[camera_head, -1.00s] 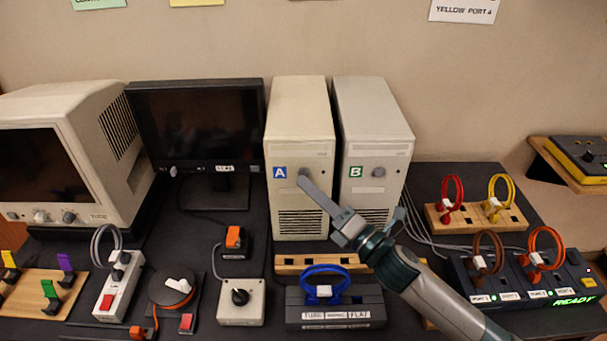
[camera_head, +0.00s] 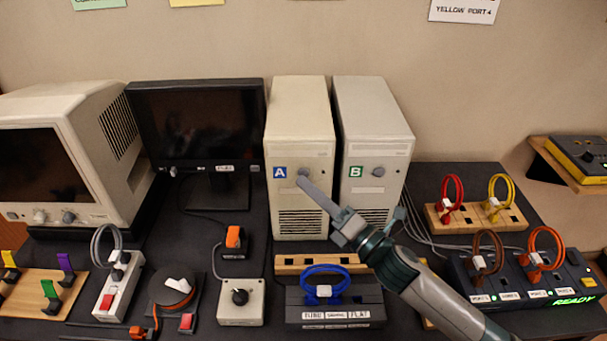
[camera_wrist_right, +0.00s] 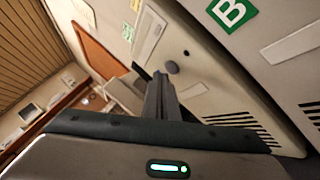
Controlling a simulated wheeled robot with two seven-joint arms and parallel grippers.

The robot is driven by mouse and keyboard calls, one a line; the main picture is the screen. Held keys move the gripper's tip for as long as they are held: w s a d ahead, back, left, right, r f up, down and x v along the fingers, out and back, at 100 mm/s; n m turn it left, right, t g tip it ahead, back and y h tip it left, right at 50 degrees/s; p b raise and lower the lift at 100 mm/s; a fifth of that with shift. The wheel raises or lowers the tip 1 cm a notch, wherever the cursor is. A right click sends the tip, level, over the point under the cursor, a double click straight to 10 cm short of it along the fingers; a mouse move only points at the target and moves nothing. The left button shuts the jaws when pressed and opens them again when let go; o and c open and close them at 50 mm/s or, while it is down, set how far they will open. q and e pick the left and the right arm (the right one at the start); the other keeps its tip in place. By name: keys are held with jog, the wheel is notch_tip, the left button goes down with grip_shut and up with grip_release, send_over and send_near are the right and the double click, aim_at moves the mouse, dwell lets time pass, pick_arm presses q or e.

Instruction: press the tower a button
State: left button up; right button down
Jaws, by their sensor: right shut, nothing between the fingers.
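Tower A (camera_head: 299,120) is a beige computer case with a blue A label and a round grey button (camera_head: 305,172) on its front. My right gripper (camera_head: 303,181) is shut and empty, and its long thin fingers point up-left at that button. The fingertips overlap the button's lower left edge in the head view. In the right wrist view the fingertips (camera_wrist_right: 159,77) lie close beside a small dark round button (camera_wrist_right: 172,67). I cannot tell whether they touch it. My left gripper is not in view.
Tower B (camera_head: 375,130), with a green B label, stands right of tower A. A black flat monitor (camera_head: 198,125) stands to its left. In front are an orange switch (camera_head: 235,238), a grey knob box (camera_head: 240,302) and a block with a blue cable loop (camera_head: 325,283).

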jog(key=shift+w, duration=0.6)
dwell(0.9)
jog(key=shift+s, duration=0.65)
jog(key=s+p, duration=0.2)
jog(key=s, duration=0.4)
dwell(0.7)
dwell(1.5)
